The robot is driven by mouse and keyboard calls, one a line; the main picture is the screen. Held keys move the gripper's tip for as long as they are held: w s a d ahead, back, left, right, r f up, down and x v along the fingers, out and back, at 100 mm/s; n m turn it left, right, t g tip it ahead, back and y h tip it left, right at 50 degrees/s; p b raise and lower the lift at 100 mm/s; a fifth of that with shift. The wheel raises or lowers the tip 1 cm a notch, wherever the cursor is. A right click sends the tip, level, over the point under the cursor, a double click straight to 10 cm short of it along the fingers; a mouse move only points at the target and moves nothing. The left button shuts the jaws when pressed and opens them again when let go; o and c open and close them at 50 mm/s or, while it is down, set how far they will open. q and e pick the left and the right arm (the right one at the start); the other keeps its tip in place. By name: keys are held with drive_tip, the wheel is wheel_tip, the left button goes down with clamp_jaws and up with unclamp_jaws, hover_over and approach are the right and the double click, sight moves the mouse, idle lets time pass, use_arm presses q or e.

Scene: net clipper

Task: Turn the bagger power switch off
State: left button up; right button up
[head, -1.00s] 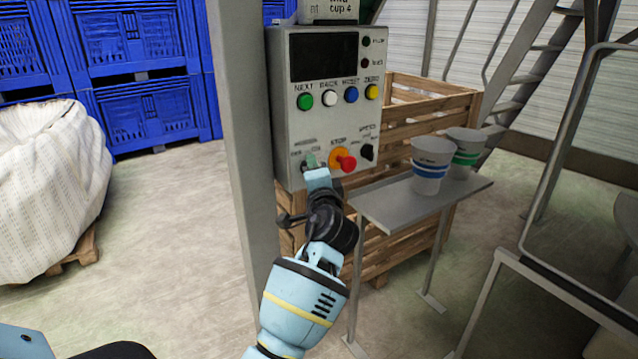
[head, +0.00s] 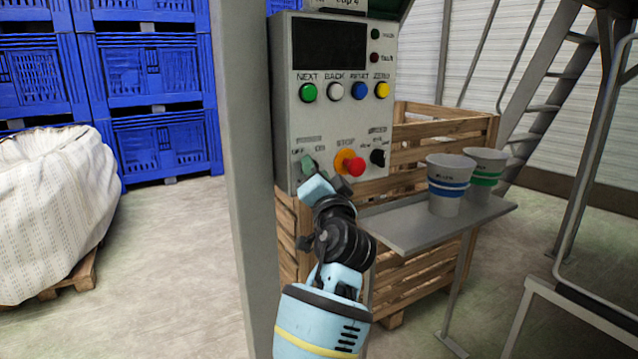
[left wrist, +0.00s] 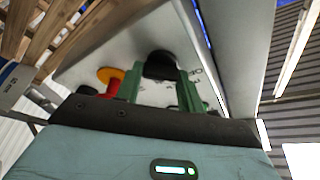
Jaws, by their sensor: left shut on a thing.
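The bagger control box (head: 287,125) stands upright in the head view. Its power switch is at the lower left of the panel, under small OFF and ON labels. My left gripper (head: 308,166) is at this switch, and its green fingers hide the knob there. In the left wrist view the black switch knob (left wrist: 160,64) sits between the two green fingers of my left gripper (left wrist: 158,84), which is shut on it. Which way the knob points cannot be told. The red stop button (head: 354,166) on its yellow base is just right of the gripper. My right gripper is not in view.
A black selector knob (head: 378,157) sits right of the stop button. Four coloured buttons line the panel above. A grey shelf (head: 400,236) with two cups (head: 448,190) is at right. A grey post (head: 243,150) stands close on the left. A wooden crate (head: 440,130) is behind.

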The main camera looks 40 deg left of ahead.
use_arm(q)
drive_tip(key=shift+r, duration=0.1)
idle(0.3)
drive_tip(key=o, duration=1)
drive_tip(key=v, duration=0.8)
drive_tip(key=shift+b, duration=0.4)
drive_tip(key=shift+w, duration=0.15)
